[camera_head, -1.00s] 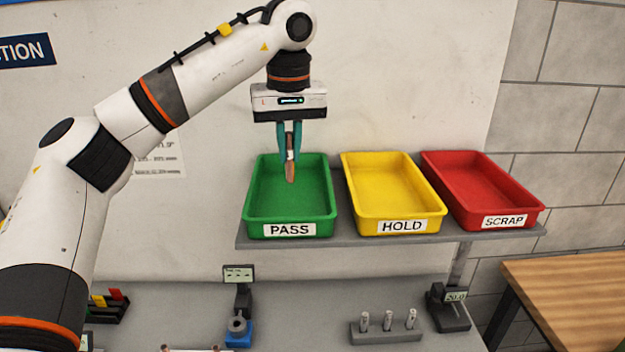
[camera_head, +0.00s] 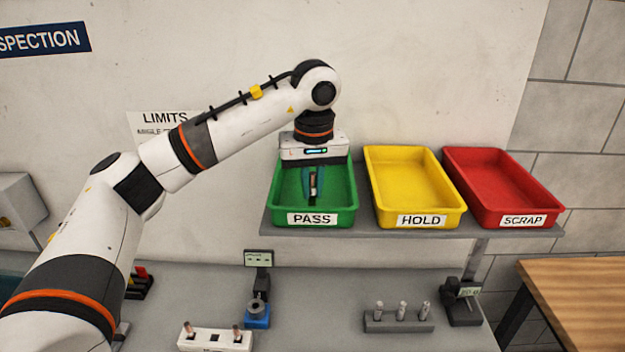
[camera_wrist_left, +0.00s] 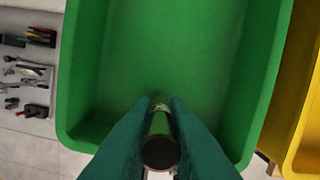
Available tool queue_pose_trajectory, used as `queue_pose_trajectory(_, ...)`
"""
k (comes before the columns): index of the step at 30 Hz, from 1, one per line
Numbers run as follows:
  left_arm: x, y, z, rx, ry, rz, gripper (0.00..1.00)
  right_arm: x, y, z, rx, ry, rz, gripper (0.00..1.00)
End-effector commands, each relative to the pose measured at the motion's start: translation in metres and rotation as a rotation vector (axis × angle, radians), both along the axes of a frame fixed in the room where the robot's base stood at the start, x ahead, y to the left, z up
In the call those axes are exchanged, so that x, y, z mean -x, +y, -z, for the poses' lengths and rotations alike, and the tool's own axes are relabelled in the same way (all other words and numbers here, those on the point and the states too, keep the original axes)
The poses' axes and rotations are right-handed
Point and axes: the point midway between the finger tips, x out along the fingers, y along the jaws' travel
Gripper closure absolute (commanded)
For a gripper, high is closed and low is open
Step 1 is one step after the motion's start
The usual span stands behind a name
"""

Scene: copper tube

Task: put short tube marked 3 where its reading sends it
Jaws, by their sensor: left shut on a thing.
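My left gripper (camera_head: 313,190) is inside the outline of the green PASS tray (camera_head: 337,207), pointing down. Its teal fingers are shut on a short tube, which shows end-on between them in the left wrist view (camera_wrist_left: 160,148). The tube's mark cannot be read, and I cannot tell whether it touches the tray floor. The tray's floor (camera_wrist_left: 170,50) looks empty in the left wrist view. The yellow HOLD tray (camera_head: 410,178) and the red SCRAP tray (camera_head: 497,180) stand to its right, both empty. My right gripper is not in view.
The trays stand on a grey shelf (camera_head: 385,236). Below are a white rack (camera_head: 214,340) with two copper-coloured tubes, a blue-based device (camera_head: 257,316), a grey block (camera_head: 398,325) with three pegs and a gauge with a display (camera_head: 463,305). A wooden table (camera_head: 580,285) is at right.

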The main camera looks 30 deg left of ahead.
Motion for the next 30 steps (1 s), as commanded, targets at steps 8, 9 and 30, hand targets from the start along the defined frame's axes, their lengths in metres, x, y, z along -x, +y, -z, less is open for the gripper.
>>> queue_pose_trajectory(8, 0.0, 0.0, 0.005, 0.0, 0.001, 0.0, 1.0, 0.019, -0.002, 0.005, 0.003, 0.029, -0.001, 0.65)
queue_pose_trajectory(9, 0.0, 0.0, 0.004, 0.0, 0.0, 0.0, 0.81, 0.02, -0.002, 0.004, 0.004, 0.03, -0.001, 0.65)
queue_pose_trajectory(30, 0.003, -0.003, -0.039, 0.0, -0.005, -0.001, 0.64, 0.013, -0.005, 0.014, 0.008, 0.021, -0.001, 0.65)
